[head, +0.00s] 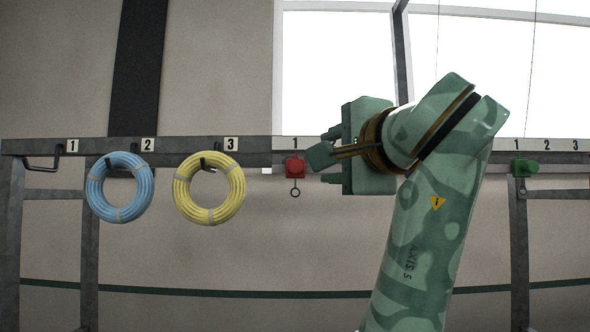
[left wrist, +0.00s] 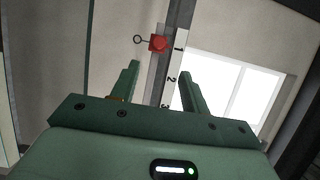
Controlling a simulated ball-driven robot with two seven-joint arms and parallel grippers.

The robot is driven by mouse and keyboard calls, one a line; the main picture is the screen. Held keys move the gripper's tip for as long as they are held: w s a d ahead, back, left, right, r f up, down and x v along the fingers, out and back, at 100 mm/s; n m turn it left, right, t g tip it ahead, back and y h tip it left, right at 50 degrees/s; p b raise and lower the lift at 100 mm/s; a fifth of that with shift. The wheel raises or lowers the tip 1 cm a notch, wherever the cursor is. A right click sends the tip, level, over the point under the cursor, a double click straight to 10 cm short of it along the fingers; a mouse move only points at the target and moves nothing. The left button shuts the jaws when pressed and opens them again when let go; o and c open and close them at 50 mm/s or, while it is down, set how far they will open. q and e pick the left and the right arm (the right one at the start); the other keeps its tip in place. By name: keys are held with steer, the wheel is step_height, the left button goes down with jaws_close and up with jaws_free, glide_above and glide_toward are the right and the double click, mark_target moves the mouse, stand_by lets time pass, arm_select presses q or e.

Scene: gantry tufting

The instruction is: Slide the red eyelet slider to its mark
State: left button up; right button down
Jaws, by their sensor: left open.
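The red eyelet slider (head: 295,167) sits on the grey rail by the number 1, its ring hanging below. In the left wrist view the red slider (left wrist: 158,43) is beyond the fingertips, beside the 1 on the number strip (left wrist: 174,95). The 2 and 3 on that strip lie nearer my gripper. My left gripper (head: 325,156) is just right of the slider, fingers pointing left toward it, and hides part of the strip in the head view. In its wrist view the left gripper (left wrist: 160,70) is open and empty, apart from the slider. My right gripper is not in view.
A blue coil (head: 120,188) and a yellow coil (head: 209,189) hang from hooks left of the slider. An empty hook (head: 42,163) is at far left. A green slider (head: 525,167) sits on the rail at right, near another 1, 2, 3 strip.

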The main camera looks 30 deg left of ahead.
mark_target(297, 167)
arm_select(q)
steer(key=p+x, duration=0.6)
steer(key=x, duration=0.9)
steer(key=shift+d, duration=0.1)
steer(key=shift+w+a+f, duration=0.2)
steer(key=shift+w+a, duration=0.2)
